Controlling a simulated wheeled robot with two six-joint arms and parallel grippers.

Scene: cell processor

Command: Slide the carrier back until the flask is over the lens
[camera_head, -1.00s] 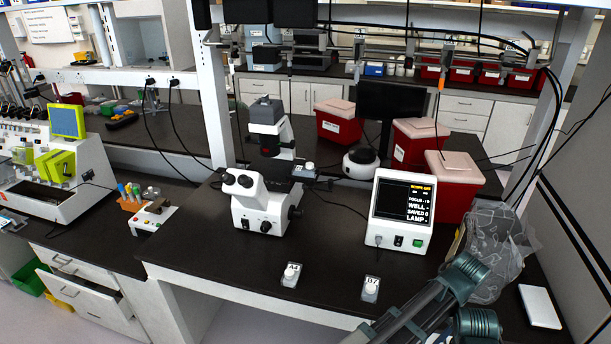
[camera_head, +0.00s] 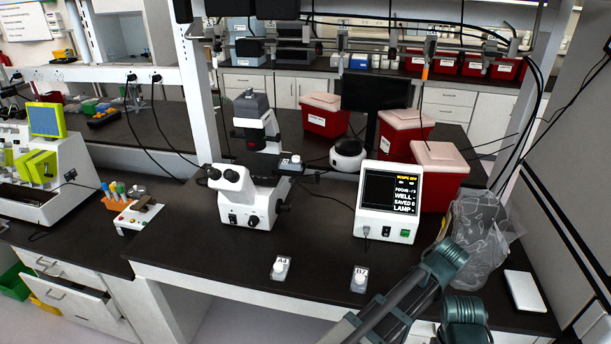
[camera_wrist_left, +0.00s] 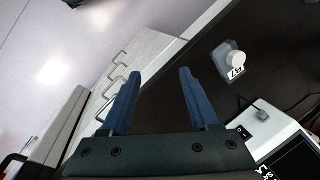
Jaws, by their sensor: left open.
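The white microscope (camera_head: 245,197) stands on the dark bench, left of centre in the head view. A small flask with a pale cap (camera_head: 291,162) sits on a dark carrier (camera_head: 270,166) at its stage. The lens is hidden, so I cannot tell how the flask lines up with it. My left gripper (camera_wrist_left: 155,72) is open and empty in the left wrist view, above the bench's front edge and drawers, well away from the carrier. My right gripper is not in view.
Labelled flasks A4 (camera_head: 280,268) and B7 (camera_head: 359,280) stand near the front edge. A white display box (camera_head: 389,202) stands right of the microscope, with red bins (camera_head: 437,172) behind. A clear bag (camera_head: 478,240) and white pad (camera_head: 524,291) lie right. The front middle is largely clear.

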